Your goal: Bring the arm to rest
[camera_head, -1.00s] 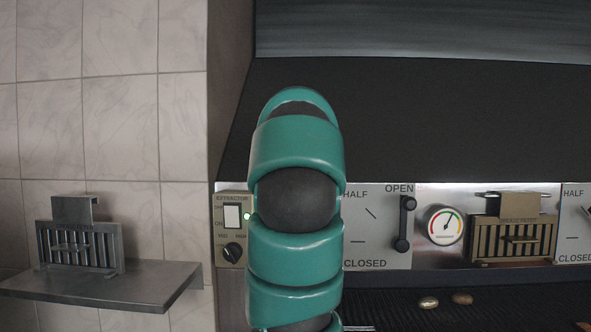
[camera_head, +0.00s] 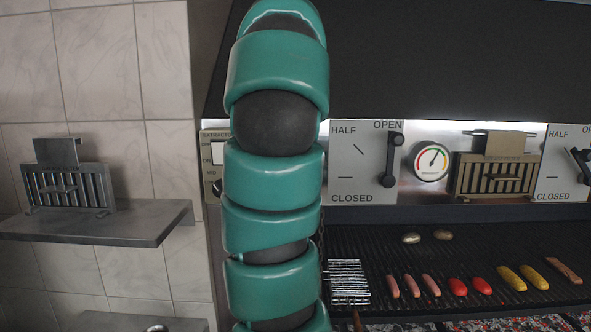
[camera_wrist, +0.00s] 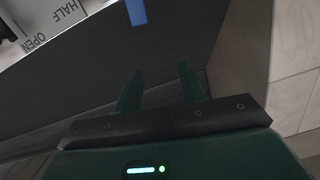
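My arm stands nearly upright in the head view, its teal and black links covering the picture left of centre. My gripper is out of the head view. In the wrist view my gripper (camera_wrist: 158,90) shows two dark green fingers standing apart, with nothing between them. Beyond the fingers are a dark panel and a pale tiled wall (camera_wrist: 297,80). A panel marked HALF and OPEN (camera_wrist: 45,22) shows upside down at the top left of the wrist view.
The grill (camera_head: 450,240) at the right bears sausages (camera_head: 412,285), red pieces (camera_head: 468,286), yellow pieces (camera_head: 522,277) and a wire basket (camera_head: 348,283). A lever (camera_head: 391,165) is on the panel.

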